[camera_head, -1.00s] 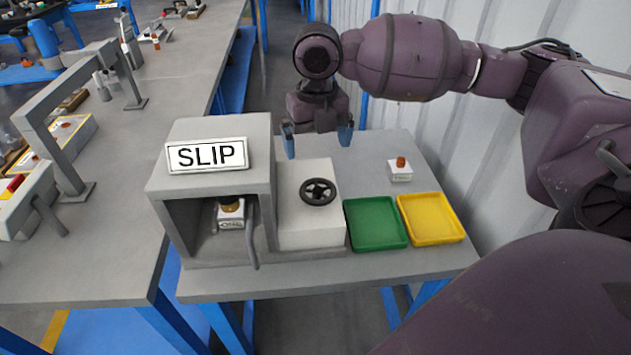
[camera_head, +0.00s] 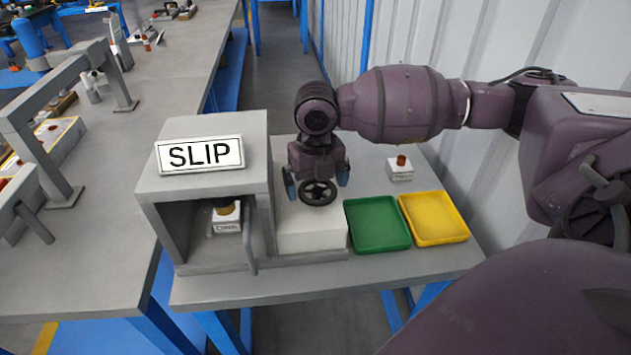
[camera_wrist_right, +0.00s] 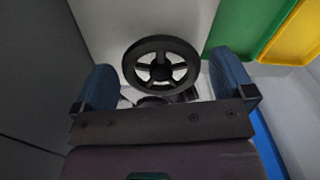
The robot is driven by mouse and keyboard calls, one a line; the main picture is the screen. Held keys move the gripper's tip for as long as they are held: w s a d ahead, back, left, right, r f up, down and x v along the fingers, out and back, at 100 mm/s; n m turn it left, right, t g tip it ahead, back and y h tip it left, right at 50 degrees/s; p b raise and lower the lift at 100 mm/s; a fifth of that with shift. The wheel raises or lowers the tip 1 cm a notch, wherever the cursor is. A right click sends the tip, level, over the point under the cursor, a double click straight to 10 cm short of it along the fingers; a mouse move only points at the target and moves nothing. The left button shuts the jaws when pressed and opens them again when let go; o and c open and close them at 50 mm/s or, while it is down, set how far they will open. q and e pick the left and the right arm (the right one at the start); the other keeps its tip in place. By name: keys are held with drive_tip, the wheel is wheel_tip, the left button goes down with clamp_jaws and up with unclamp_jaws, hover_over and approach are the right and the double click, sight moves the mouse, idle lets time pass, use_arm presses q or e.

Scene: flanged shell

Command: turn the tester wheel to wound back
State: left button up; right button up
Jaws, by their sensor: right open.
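The tester is a grey box with a sign reading SLIP (camera_head: 200,155) and a white block (camera_head: 312,236) at its right. The black spoked tester wheel (camera_head: 318,192) sits on top of the white block. My right gripper (camera_head: 317,184) is open at the wheel, with one blue finger on each side of it. In the right wrist view the wheel (camera_wrist_right: 161,65) shows just ahead of and between the two open fingers (camera_wrist_right: 167,85). The fingers look apart from the rim. My left gripper is not in view.
A labelled white part (camera_head: 227,217) stands inside the tester's open bay, beside a grey lever (camera_head: 250,248). A green tray (camera_head: 377,224) and a yellow tray (camera_head: 433,218) lie right of the wheel. A small white block with an orange-brown top (camera_head: 400,169) stands behind them.

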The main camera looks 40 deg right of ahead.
drive_tip(key=shift+c, duration=0.5)
drive_tip(key=c, duration=0.5)
drive_tip(key=shift+c, duration=0.9)
drive_tip(key=shift+r, duration=0.1)
